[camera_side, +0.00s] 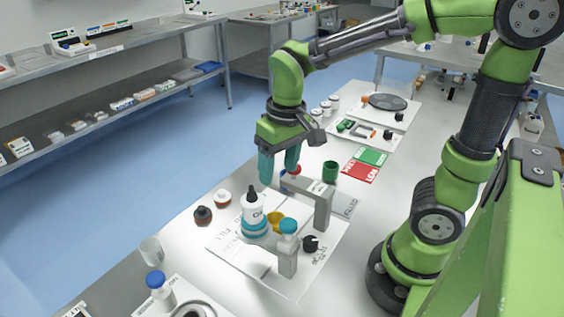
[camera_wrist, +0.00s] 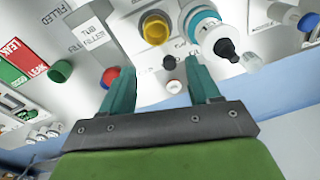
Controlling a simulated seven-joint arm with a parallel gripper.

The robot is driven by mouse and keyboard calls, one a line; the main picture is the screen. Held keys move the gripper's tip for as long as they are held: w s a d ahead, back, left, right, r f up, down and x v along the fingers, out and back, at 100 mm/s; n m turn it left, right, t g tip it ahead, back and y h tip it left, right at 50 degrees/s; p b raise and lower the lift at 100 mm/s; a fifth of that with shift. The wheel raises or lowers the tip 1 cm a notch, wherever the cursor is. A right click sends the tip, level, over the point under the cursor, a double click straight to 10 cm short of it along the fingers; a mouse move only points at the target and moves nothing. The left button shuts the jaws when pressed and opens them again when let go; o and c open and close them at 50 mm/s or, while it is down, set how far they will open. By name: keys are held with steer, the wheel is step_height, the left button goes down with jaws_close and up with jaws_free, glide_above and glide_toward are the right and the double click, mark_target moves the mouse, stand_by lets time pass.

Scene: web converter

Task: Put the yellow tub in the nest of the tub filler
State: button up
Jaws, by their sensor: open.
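The yellow tub (camera_side: 274,218) stands on the white plate of the tub filler, beside a teal ring and partly hidden by nearby items. In the wrist view the tub (camera_wrist: 155,28) shows its round yellow rim; whether it sits in a nest I cannot tell. The tub filler has a grey bridge-shaped frame (camera_side: 322,205) over its plate. A white dropper bottle (camera_side: 252,212) stands over the teal ring. My gripper (camera_side: 279,170) is open and empty, above and behind the plate in the side view. Its teal fingers also show in the wrist view (camera_wrist: 158,72).
A green cup (camera_side: 330,172) and a red-topped item (camera_side: 292,172) are near my gripper. Red and green cards (camera_side: 360,172) lie behind. Brown-and-white small bottles (camera_side: 203,215) stand left of the plate. A blue-capped bottle (camera_side: 157,285) and a clear cup (camera_side: 151,249) stand at the front left.

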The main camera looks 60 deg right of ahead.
steer(key=s+r+m+t+y, duration=0.1)
steer(key=s+r+t, duration=0.4)
steer(key=r+t, duration=0.1)
steer(key=shift+s+d+m, duration=0.25)
steer(key=shift+d+m, duration=0.05)
